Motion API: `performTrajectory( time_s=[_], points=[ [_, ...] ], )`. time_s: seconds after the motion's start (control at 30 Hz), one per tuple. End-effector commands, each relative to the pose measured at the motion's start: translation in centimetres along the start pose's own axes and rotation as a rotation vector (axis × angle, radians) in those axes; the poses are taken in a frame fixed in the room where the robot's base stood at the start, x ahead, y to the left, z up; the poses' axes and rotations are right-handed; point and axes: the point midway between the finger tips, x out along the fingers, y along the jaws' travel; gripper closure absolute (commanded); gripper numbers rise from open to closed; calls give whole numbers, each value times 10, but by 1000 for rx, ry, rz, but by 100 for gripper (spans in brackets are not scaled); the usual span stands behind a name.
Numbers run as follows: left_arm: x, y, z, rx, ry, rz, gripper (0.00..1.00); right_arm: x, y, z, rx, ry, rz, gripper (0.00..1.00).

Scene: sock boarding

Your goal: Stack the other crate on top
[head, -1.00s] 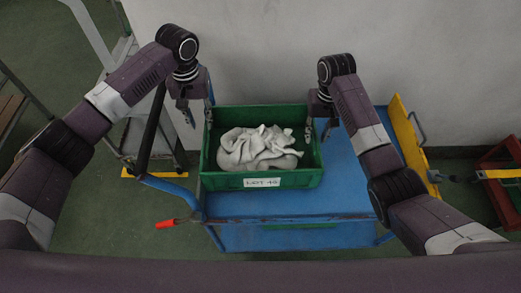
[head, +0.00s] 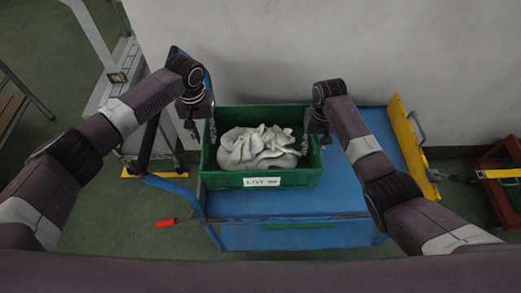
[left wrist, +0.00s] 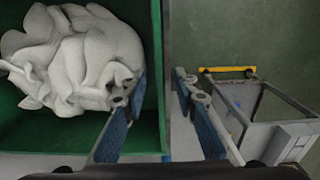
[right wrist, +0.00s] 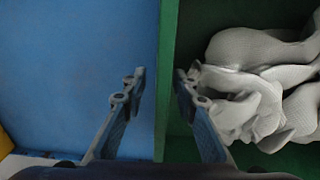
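A green crate (head: 262,184) with a white label on its front holds a heap of pale grey socks (head: 258,148). It sits on the blue cart top (head: 375,150). My left gripper (head: 201,131) is open at the crate's left wall, one finger inside and one outside; in the left wrist view the wall (left wrist: 151,60) lies between the fingertips. My right gripper (head: 315,144) is open at the right wall the same way; the right wrist view shows that wall (right wrist: 167,60) between its fingertips. A green strip (head: 300,225) shows low on the cart; most of it is hidden.
A grey wall (head: 270,60) stands close behind the cart. A yellow panel (head: 413,150) edges the cart's right end. A red crate (head: 502,185) stands at the far right. A red-tipped lever (head: 166,222) sticks out at front left. The cart top right of the crate is clear.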

Motion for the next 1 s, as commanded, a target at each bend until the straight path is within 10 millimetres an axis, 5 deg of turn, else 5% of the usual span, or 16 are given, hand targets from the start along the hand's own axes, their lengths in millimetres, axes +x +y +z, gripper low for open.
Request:
performTrajectory(
  time_s=[0.27, 0.53, 1.0],
  points=[
    [1, 0, 0, 0, 0, 0, 73, 1, 0, 0, -1, 0, 0, 73],
    [1, 0, 0, 0, 0, 0, 100, 1, 0, 0, 0, 0, 0, 100],
    [1, 0, 0, 0, 1, 0, 100, 1, 0, 0, 0, 0, 0, 100]
  ],
)
